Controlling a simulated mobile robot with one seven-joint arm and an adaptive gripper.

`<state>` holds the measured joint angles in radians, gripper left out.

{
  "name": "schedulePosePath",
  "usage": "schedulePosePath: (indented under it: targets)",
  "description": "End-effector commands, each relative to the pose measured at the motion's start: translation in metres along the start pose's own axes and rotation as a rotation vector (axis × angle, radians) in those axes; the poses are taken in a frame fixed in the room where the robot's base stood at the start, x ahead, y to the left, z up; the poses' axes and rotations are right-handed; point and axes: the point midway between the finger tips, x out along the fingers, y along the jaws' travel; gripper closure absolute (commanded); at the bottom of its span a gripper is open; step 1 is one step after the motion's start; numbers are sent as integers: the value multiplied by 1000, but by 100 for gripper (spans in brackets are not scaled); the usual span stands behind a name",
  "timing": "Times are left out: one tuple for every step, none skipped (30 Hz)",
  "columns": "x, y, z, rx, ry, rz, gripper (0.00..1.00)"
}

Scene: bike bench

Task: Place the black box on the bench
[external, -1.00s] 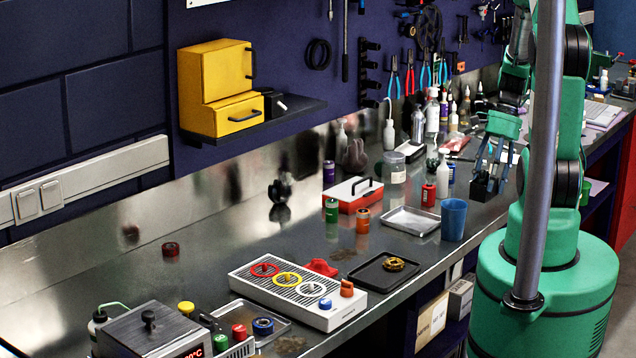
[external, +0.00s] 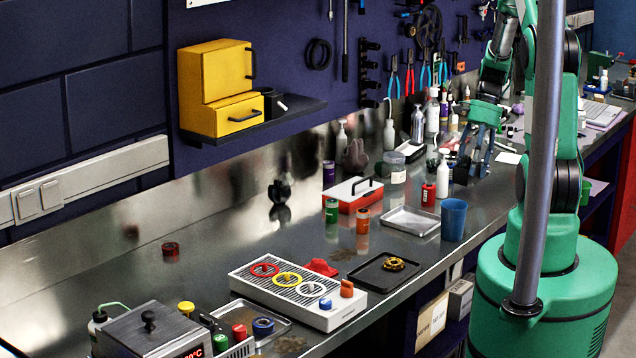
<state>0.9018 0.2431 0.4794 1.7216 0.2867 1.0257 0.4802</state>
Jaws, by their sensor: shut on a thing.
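My gripper (external: 474,170) is at the back right, above the bench (external: 215,225), with its fingers pointing down. It is shut on the small black box (external: 462,171), which shows as a dark block low between the fingers. The box is partly hidden by the fingers and by the white bottle in front of it. I cannot tell whether its underside touches the bench.
A white bottle (external: 443,180), a red bottle (external: 428,194) and a blue cup (external: 453,219) stand close in front and left of my gripper. A metal tray (external: 413,222) and a red-and-white toolbox (external: 352,199) lie further left. The bench's middle left is mostly clear.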

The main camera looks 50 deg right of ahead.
Motion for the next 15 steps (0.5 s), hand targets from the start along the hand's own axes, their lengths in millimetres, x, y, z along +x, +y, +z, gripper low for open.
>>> schedulePosePath:
  targets:
    - [0,-2,-2,0,-1,1,76]
    - [0,-2,-2,0,-1,1,76]
    - [0,-3,-3,0,-1,1,76]
    - [0,-3,-3,0,-1,1,76]
    - [0,-3,-3,0,-1,1,76]
    - [0,-3,-3,0,-1,0,76]
    - [0,-3,-3,0,-1,0,76]
    - [-1,-3,-3,0,-1,0,76]
    - [0,-3,-3,0,-1,0,76]
    - [0,-3,-3,0,-1,0,76]
    - [0,-3,-3,0,-1,0,76]
    - [0,-3,-3,0,-1,0,76]
    - [0,-3,-3,0,-1,1,76]
    - [2,-3,-4,0,-1,1,76]
    - [4,-3,-4,1,-2,1,76]
